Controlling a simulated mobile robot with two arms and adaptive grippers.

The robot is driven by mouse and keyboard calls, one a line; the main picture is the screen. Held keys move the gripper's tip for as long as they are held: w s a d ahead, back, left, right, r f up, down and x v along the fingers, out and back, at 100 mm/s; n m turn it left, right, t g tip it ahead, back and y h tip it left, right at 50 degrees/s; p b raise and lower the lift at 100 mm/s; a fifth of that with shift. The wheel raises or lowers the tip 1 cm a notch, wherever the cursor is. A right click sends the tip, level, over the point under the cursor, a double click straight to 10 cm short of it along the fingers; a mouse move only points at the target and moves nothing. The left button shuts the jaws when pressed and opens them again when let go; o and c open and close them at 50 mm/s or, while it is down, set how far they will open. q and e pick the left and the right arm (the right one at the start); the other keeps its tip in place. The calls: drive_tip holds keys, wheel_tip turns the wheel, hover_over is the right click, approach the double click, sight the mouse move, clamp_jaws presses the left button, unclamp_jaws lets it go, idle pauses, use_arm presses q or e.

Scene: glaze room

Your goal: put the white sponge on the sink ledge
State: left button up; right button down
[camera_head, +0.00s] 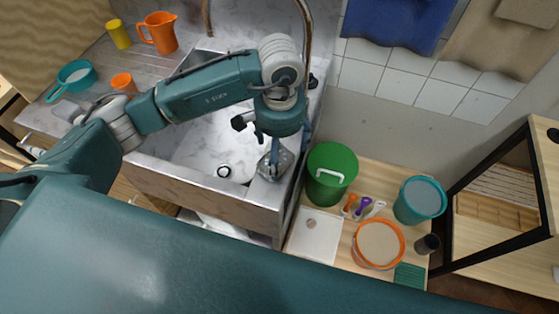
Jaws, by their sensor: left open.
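My left gripper (282,148) is open and points down over this corner. A pale grey, speckled block (283,165) shows just below and between its fingers. It may be the white sponge, but the fingers partly cover it. I cannot tell whether they touch it. No other clear white sponge shows. My right gripper is not in view.
A curved tap (308,22) rises behind my left wrist. An orange jug (160,32), yellow cup (119,34) and teal pan (75,76) stand on the left counter. Right of the sink are a green bucket (331,172), white tray (314,236), orange-rimmed bucket (378,244) and teal bucket (420,199).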

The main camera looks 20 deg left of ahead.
sight(280, 163)
use_arm(q)
wheel_tip(280, 163, up, 7)
drive_tip(key=b, duration=0.1)
idle(0.5)
